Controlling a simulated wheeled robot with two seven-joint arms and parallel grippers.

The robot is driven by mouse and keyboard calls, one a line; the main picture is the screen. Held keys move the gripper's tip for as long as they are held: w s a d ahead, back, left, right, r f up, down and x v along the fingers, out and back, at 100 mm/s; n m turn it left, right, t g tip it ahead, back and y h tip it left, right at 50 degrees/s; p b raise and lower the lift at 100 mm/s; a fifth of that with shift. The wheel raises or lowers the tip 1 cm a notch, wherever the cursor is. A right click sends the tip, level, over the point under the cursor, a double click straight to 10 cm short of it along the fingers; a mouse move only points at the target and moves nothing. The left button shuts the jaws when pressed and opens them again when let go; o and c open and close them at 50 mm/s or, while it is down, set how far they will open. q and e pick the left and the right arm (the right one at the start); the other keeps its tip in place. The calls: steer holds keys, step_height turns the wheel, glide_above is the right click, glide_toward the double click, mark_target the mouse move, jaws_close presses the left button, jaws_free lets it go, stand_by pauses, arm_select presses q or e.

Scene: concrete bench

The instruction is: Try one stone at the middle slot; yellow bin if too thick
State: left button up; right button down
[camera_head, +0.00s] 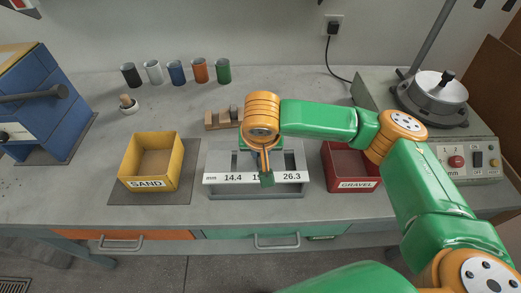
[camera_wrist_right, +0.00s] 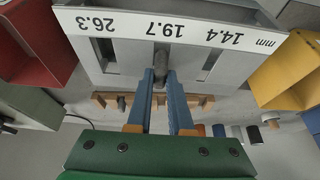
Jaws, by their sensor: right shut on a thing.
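My right gripper (camera_head: 258,156) is over the middle of the grey slot gauge (camera_head: 295,190), whose white label reads 14.4, a partly covered number and 26.3. In the right wrist view the gauge (camera_wrist_right: 135,58) shows 19.7 at its middle slot. There the blue fingers of my right gripper (camera_wrist_right: 160,78) are shut on a grey stone (camera_wrist_right: 159,76) at the middle slot. I cannot tell how deep the stone sits. The yellow bin (camera_head: 134,168), labelled SAND, stands left of the gauge. My left gripper is out of view.
A wooden rack (camera_head: 212,121) is behind the gauge; a dark stone (camera_wrist_right: 122,101) shows at it. A red GRAVEL bin (camera_head: 337,158) stands right of the gauge, partly behind my arm. Several coloured cups (camera_head: 177,73) line the back. Bare bench lies left of the yellow bin.

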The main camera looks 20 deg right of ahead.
stand_by(0.4)
steer(key=c, duration=0.7)
jaws_free()
steer(key=shift+c, duration=0.2)
steer(key=v, duration=0.7)
